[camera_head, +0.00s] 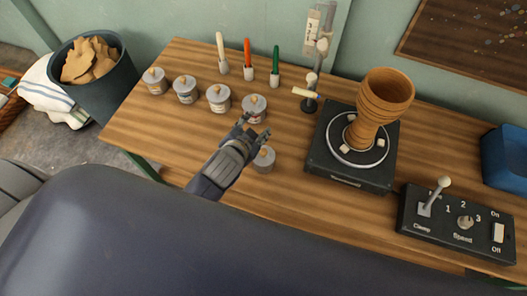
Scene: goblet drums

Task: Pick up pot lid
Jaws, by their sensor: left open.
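Further left are a pot (219,99), a pot (185,90) and a pot (154,81). My left gripper is open, with nothing seen between its fingers. My right gripper is out of view.
A wooden goblet drum (381,105) stands on a black turntable unit (350,175) to the right. A control box (457,222) with a lever is at the right front. Upright tools (247,72) and a small stand (310,100) line the back. A blue bin (505,158) sits far right.

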